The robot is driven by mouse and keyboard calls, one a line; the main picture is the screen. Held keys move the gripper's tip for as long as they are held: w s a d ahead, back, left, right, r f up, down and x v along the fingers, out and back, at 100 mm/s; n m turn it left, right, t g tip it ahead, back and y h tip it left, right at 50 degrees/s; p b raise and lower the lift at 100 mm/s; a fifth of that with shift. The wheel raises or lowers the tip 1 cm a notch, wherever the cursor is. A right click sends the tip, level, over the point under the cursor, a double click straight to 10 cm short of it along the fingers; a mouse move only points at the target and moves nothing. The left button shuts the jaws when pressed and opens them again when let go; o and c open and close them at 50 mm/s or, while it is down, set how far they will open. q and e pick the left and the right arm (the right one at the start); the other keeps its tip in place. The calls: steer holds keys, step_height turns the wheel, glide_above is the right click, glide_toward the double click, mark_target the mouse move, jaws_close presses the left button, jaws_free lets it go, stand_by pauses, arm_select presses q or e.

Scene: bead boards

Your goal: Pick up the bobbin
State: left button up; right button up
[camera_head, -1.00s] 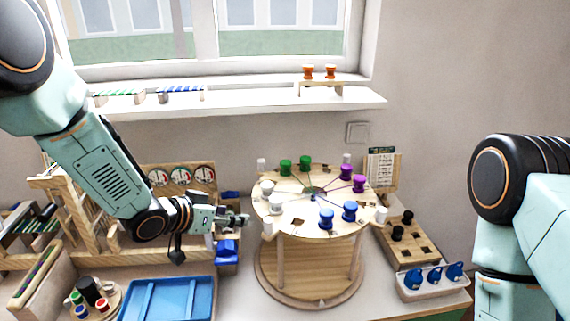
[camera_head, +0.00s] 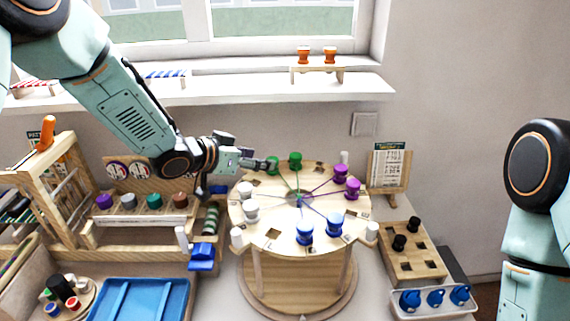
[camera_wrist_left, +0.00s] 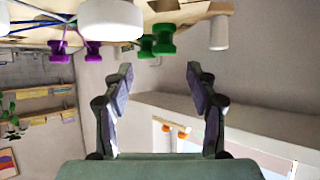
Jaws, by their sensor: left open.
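Several bobbins stand around a round wooden board (camera_head: 275,238): two green (camera_head: 295,160) at the back, white (camera_head: 246,189) at left, blue (camera_head: 305,234) in front, purple (camera_head: 352,188) at right. My left gripper (camera_head: 262,163) is at the board's back left, beside the left green bobbin (camera_head: 272,167). In the left wrist view its two fingers (camera_wrist_left: 160,75) are apart with nothing between them. The green bobbins (camera_wrist_left: 163,40) show just beyond the fingertips, with a white piece (camera_wrist_left: 110,19) close by. Contact cannot be told. My right gripper is out of view.
A wooden rack of coloured spools (camera_head: 153,201) and a blue tray (camera_head: 180,293) are at left. A wooden block with black pegs (camera_head: 425,262) and a bin of blue pieces (camera_head: 432,312) stand at right. Orange bobbins (camera_head: 304,54) sit on the window shelf.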

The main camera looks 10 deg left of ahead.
mark_target(271, 158)
arm_select(q)
steer(key=p+x, duration=0.1)
steer(key=x, duration=0.4)
steer(key=shift+w+d+f, duration=0.1)
steer(key=shift+w+f, duration=0.55)
steer(key=shift+w, duration=0.15)
steer(key=shift+w+f, duration=0.1)
steer(key=shift+d+r, duration=0.15)
steer(key=shift+r, duration=0.05)
steer(key=shift+d, duration=0.2)
steer(key=shift+c, duration=0.8)
steer(key=shift+a+f, duration=0.1)
steer(key=c, duration=0.3)
steer(key=shift+a+f, duration=0.1)
steer(key=shift+a, duration=0.2)
steer(key=c, duration=0.3)
steer(key=shift+d, duration=0.1)
steer(key=c, duration=0.3)
steer(key=shift+d+r, duration=0.15)
steer(key=shift+r, duration=0.05)
jaws_close()
